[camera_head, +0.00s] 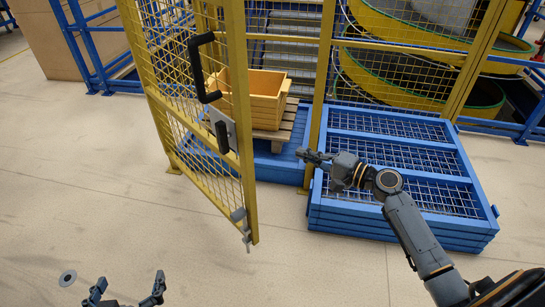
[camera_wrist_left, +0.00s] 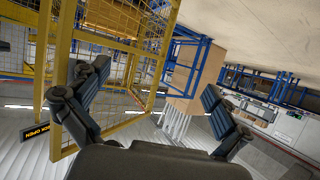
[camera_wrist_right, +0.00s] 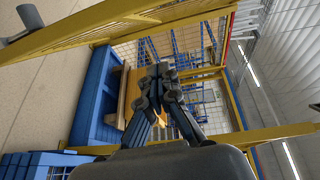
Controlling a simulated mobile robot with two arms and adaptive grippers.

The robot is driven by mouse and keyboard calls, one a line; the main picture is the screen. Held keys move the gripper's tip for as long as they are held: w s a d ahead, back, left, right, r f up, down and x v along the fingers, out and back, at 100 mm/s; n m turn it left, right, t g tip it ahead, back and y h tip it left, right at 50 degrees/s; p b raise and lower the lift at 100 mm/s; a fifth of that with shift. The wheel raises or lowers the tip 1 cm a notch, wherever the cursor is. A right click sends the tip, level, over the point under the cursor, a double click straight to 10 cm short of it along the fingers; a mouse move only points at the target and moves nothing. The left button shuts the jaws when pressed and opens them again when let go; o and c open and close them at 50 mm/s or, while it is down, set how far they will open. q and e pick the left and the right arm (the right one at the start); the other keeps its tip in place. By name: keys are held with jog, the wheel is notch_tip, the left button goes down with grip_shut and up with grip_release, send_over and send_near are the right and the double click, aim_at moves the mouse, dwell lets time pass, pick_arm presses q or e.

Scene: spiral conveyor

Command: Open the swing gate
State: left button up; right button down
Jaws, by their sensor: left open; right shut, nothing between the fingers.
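The yellow mesh swing gate (camera_head: 244,150) stands ajar, angled out toward me, in the head view. A black pull handle (camera_head: 195,70) and a grey latch plate (camera_head: 222,130) are on it near its free edge. A gap separates this edge from the yellow post (camera_head: 322,100) to the right. My right gripper (camera_head: 312,156) is shut and empty in front of the post's lower part, right of the gate's edge and apart from the handle. It also shows in the right wrist view (camera_wrist_right: 160,72). My left gripper (camera_head: 130,286) is open and empty, low at the left, away from the gate.
A blue mesh-topped platform (camera_head: 405,150) lies right of the post, under my right arm. Behind the gate, an orange crate (camera_head: 268,98) sits on a wooden pallet (camera_head: 285,135). A yellow spiral conveyor (camera_head: 420,75) stands behind the fence. The floor before the gate is clear.

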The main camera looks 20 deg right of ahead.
pick_arm(q)
jog(key=shift+s+d+r, duration=0.1)
jog(key=shift+s+r, duration=0.1)
jog(key=shift+r, duration=0.75)
pick_arm(e)
jog(key=w+a+r+y, duration=0.1)
jog(key=w+a+r, duration=0.1)
jog(key=w+a, duration=0.4)
jog(key=shift+w+a+r, duration=0.25)
jog(key=shift+a+r, duration=0.1)
jog(key=shift+a, duration=1.55)
pick_arm(q)
jog(key=shift+s, duration=0.1)
